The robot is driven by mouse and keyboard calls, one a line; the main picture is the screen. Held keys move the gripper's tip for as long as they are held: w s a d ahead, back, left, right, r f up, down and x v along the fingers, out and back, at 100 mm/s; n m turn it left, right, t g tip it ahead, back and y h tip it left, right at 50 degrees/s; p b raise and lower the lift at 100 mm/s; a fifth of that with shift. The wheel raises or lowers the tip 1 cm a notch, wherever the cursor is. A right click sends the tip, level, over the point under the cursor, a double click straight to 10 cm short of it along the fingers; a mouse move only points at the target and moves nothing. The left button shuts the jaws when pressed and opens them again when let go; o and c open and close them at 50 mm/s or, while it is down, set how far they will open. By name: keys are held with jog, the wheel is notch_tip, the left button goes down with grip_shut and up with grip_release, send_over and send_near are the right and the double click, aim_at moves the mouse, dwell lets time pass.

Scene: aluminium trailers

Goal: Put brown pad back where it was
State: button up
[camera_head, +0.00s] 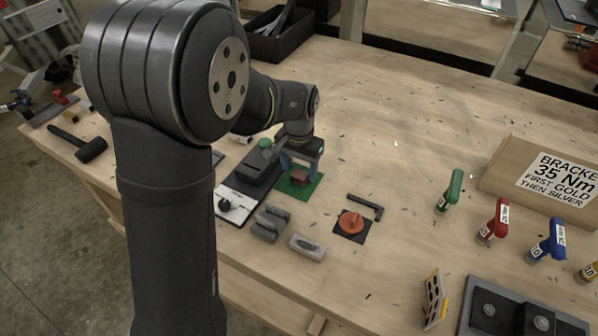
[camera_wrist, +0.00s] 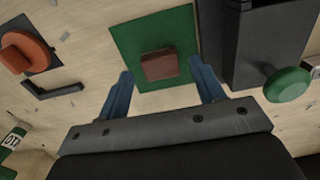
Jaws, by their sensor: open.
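The brown pad (camera_head: 299,178) lies on a green square mat (camera_head: 312,187) on the wooden bench. My gripper (camera_head: 300,166) is over the mat. In the wrist view my gripper (camera_wrist: 167,88) has its two blue fingers spread wide, one to each side of the pad and apart from it. Nothing is held. How high the fingertips are above the mat is hard to tell.
A dark block device with a green knob (camera_wrist: 288,84) stands close beside the mat. An orange disc (camera_head: 350,222) on a black square and a black hex key (camera_head: 366,206) lie to the right. Grey blocks (camera_head: 271,222) lie in front. Bench space behind and right is mostly clear.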

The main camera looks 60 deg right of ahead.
aim_at(299, 175)
notch_tip(299, 175, up, 10)
dwell(0.3)
notch_tip(299, 175, down, 12)
jog(key=shift+r, duration=0.1)
jog(key=shift+d, duration=0.1)
jog(key=shift+r, duration=1.75)
jog(key=shift+f, duration=0.1)
